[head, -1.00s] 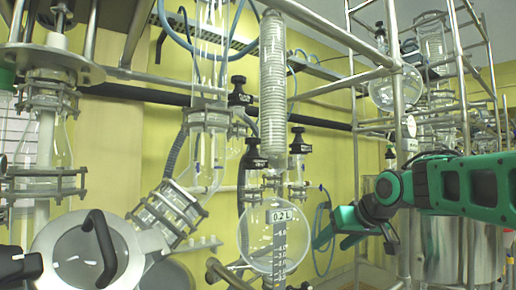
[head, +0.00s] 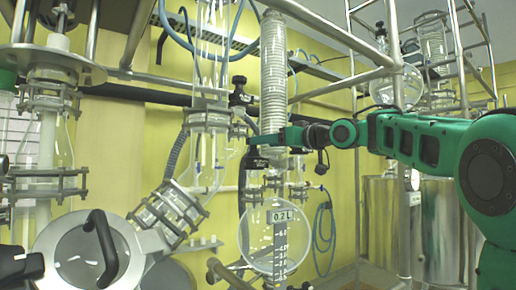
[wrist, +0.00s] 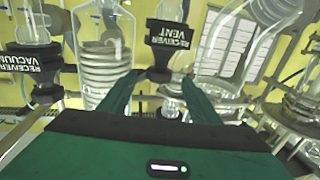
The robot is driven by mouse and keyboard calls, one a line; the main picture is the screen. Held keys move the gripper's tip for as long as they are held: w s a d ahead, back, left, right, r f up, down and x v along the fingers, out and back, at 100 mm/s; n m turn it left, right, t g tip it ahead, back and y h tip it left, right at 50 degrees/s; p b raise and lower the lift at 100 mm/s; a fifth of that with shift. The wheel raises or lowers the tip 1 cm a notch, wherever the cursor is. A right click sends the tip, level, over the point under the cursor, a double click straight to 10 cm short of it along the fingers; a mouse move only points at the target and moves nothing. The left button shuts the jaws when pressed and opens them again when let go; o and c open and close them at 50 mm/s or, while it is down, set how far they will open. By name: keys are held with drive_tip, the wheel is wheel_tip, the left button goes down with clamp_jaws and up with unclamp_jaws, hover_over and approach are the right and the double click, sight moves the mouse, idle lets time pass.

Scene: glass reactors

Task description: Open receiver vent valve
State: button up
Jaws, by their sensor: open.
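The receiver vent valve is a black handle labelled "RECEIVER VENT" (wrist: 170,36), upside down in the wrist view. My gripper (wrist: 160,80) is open, with its two green fingers reaching toward the narrow black end of this handle, one to each side. Whether they touch it I cannot tell. In the head view my gripper (head: 254,139) is in front of the lower coil column, at the top of the vent valve (head: 255,162), which it partly hides. The glass receiver (head: 275,238) marked "0.2 L" hangs below.
A similar black handle, "RECEIVER VACUUM" (wrist: 36,62), is at the left of the wrist view. The glass coil column (head: 273,75) stands close to my gripper. A tilted glass section (head: 165,212) and a round lid (head: 88,258) are at left. Metal frame poles (head: 398,150) stand at right.

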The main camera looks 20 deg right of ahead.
drive_tip(key=shift+x, duration=1.85)
drive_tip(key=shift+c, duration=0.5)
drive_tip(key=c, duration=1)
drive_tip(key=shift+o, duration=0.2)
drive_tip(key=shift+w+d+r+n+g+y, duration=0.1)
drive_tip(key=shift+w+d+n+g+y, duration=0.1)
drive_tip(key=shift+n+g+y, duration=0.55)
drive_tip(key=shift+w+d+n+g+y, duration=0.15)
drive_tip(key=shift+n+g+y, duration=0.3)
drive_tip(key=shift+y, duration=0.5)
drive_tip(key=shift+w+d+n+g+y, duration=0.1)
drive_tip(key=shift+d+n+g+y, duration=0.1)
drive_tip(key=shift+n+g+y, duration=0.85)
drive_tip(key=o, duration=1.1)
drive_tip(key=shift+c, duration=0.2)
drive_tip(key=shift+d, duration=0.1)
